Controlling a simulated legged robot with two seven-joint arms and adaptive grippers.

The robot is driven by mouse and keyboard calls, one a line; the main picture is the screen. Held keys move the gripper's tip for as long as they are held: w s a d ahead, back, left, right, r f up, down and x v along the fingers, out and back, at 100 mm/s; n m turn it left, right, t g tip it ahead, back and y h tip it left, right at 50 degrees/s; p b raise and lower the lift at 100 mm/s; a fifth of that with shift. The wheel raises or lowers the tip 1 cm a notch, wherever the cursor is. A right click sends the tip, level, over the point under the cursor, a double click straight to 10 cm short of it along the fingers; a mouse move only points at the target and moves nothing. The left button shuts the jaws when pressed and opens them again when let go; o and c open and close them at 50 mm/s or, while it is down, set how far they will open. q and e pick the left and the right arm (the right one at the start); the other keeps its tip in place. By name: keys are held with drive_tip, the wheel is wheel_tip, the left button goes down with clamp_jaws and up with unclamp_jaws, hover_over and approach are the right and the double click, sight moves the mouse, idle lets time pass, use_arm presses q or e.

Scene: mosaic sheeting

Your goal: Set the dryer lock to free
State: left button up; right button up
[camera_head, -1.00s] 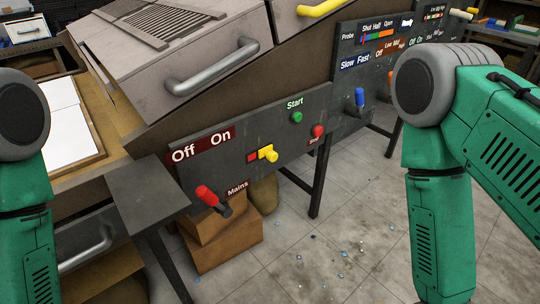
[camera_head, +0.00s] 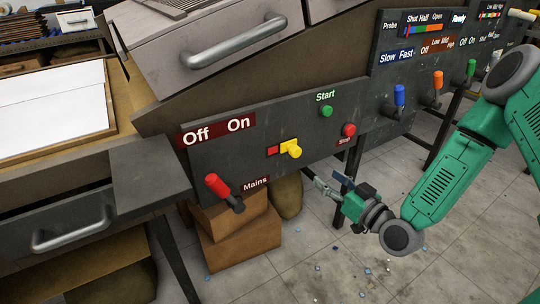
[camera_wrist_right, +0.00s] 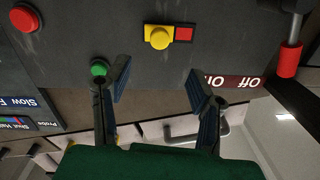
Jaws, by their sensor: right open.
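No label reading lock or free can be made out. A yellow knob (camera_head: 291,149) with a red square (camera_head: 272,151) on its left sits on the dark front panel (camera_head: 225,160). The knob also shows in the right wrist view (camera_wrist_right: 159,38), with the red square (camera_wrist_right: 183,34) beside it. My right gripper (camera_head: 328,187) is open and empty, below and right of the knob in the head view. In the right wrist view its spread fingers (camera_wrist_right: 159,84) point toward the panel, with the knob beyond the gap and apart from them. My left gripper is out of view.
A red Mains lever (camera_head: 222,190), a green Start button (camera_head: 327,111) and a red Stop button (camera_head: 348,130) surround the knob. Another panel (camera_head: 395,75) with coloured levers stands right. Cardboard boxes (camera_head: 240,240) sit below. The floor at lower right is mostly clear.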

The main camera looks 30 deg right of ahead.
sight(299, 154)
drive_tip(key=w+b, duration=0.1)
drive_tip(key=w, duration=0.3)
drive_tip(key=w+b, duration=0.1)
drive_tip(key=w, duration=0.3)
drive_tip(key=w+a+b, duration=0.1)
drive_tip(key=w, duration=0.3)
drive_tip(key=shift+w+a+r, duration=0.1)
drive_tip(key=shift+w, duration=0.1)
drive_tip(key=shift+w+a+r+b, duration=0.1)
drive_tip(key=shift+w+a+b, duration=0.15)
drive_tip(key=shift+w, duration=0.5)
